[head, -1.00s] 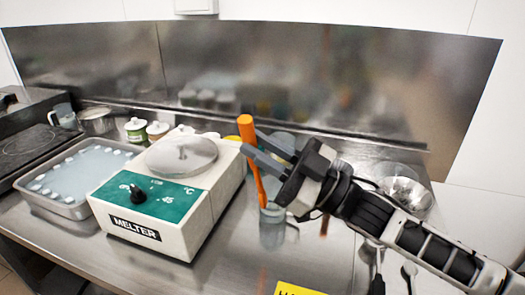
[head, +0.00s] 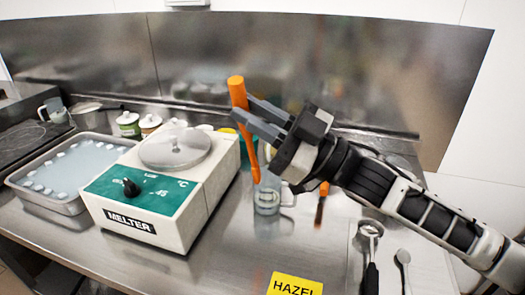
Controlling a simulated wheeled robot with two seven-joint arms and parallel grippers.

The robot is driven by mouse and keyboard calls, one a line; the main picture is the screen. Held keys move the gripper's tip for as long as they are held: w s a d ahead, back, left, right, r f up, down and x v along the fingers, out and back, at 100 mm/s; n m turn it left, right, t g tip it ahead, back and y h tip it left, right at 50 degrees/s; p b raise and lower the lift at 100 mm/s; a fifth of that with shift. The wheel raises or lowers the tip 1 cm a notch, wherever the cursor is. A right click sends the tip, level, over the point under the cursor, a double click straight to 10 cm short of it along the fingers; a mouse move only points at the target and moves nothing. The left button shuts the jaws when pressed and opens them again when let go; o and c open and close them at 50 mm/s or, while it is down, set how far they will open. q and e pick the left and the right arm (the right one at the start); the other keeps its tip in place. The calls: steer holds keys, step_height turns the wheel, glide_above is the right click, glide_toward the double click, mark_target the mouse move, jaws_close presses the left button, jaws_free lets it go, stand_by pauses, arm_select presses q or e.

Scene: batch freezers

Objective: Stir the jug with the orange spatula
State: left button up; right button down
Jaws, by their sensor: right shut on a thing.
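The orange spatula (head: 238,92) is held near its upper part by my right gripper (head: 243,116), which is shut on it. The spatula stands nearly upright, tilted slightly, with its lower end toward the right. A small clear jug (head: 267,201) stands on the steel counter just below that end. The spatula's lower tip is at about the height of the jug's rim in the picture; I cannot tell whether it is inside the jug or above it. My left gripper is out of view.
A white melter (head: 168,190) stands left of the jug, with a steel tray (head: 40,193) beyond it. An orange-handled tool (head: 323,189), a scoop (head: 371,250) and a spoon (head: 404,268) lie to the right. A yellow label (head: 296,284) is in front.

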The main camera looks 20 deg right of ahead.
stand_by(0.3)
